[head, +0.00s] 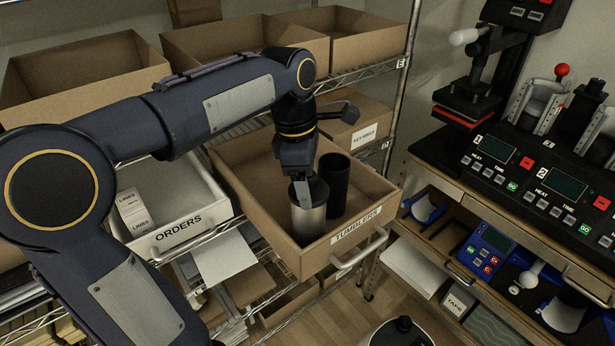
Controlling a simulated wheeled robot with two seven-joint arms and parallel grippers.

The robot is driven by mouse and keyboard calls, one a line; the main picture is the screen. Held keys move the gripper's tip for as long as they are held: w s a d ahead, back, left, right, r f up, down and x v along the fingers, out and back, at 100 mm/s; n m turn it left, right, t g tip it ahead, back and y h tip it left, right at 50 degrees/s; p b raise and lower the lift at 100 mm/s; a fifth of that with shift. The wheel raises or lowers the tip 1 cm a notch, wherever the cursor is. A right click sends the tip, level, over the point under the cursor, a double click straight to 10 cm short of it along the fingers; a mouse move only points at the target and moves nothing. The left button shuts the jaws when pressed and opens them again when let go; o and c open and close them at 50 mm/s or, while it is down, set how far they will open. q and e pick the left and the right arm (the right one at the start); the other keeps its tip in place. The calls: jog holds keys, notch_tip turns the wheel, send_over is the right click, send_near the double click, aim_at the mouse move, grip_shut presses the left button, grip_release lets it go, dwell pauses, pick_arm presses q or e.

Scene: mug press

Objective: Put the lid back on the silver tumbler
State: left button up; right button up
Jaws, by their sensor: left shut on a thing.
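The silver tumbler (311,221) stands upright in the open tumblers drawer (284,236), near its front. A dark lid (318,190) is at the tumbler's mouth. I cannot tell whether it is fully seated or just above the rim. My left gripper (303,198) points down from above and is shut on the lid, its finger hiding part of the lid and the tumbler's upper left side. A black tumbler (335,179) stands close behind and to the right in the same drawer. My right gripper is not in view.
The orders drawer (177,232) is open to the left. Cardboard boxes (335,38) fill the shelf above. A bench with a press (478,95) and control panels stands at the right. The back left of the tumblers drawer is clear.

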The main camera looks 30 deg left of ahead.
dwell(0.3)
pick_arm(q)
jog(key=o, duration=1.2)
jog(key=shift+c, duration=0.2)
jog(key=shift+r, duration=0.1)
notch_tip(320, 180, up, 2)
jog(key=p, duration=0.2)
jog(key=shift+r+p, duration=0.25)
jog(key=shift+p, duration=0.05)
jog(key=shift+r, duration=2.15)
jog(key=shift+c, duration=0.3)
grip_shut()
